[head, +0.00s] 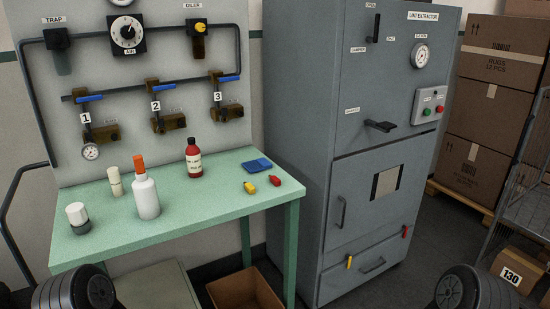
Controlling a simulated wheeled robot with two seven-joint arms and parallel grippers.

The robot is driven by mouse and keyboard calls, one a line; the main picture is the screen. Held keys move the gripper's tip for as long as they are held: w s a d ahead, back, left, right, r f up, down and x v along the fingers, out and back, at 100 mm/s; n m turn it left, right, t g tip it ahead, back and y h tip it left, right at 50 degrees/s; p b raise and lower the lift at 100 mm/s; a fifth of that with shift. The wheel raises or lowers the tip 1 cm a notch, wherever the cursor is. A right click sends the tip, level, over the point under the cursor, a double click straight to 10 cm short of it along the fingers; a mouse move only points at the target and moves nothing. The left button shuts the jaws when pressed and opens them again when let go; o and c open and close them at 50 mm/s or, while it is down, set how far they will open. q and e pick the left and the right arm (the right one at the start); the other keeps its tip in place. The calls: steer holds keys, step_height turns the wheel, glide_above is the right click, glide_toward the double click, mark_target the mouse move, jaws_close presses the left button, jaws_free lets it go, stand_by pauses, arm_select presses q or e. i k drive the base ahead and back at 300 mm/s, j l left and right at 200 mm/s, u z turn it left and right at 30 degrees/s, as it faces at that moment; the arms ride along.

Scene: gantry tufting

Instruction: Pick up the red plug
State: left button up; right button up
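The red plug (274,181) lies on the right part of the green table (107,240), near its right edge. A yellow plug (249,187) lies just to its left, and a blue item (258,166) lies just behind it. Neither gripper shows in the head view. Only dark rounded parts of my own body show at the lower left and lower right corners. Nothing covers the red plug.
A white bottle with an orange tip (146,192), a dark red bottle (193,158) and two small white-topped containers stand left on the table. The grey lint extractor cabinet (352,152) rises close to the table's right. A valve panel (190,65) stands behind.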

mark_target(275, 180)
steer(key=i+l, duration=0.2)
steer(key=l, duration=0.15)
steer(key=i+l+u, duration=0.1)
steer(key=l, duration=0.25)
steer(key=i+l, duration=0.3)
steer(key=i+l+u, duration=0.1)
steer(key=l, duration=0.3)
steer(key=i+l, duration=0.25)
steer(key=l, duration=0.15)
steer(key=i+l+u, duration=0.1)
steer(key=l, duration=0.25)
steer(key=i+l, duration=0.25)
steer(key=l, duration=0.15)
steer(key=u, duration=0.05)
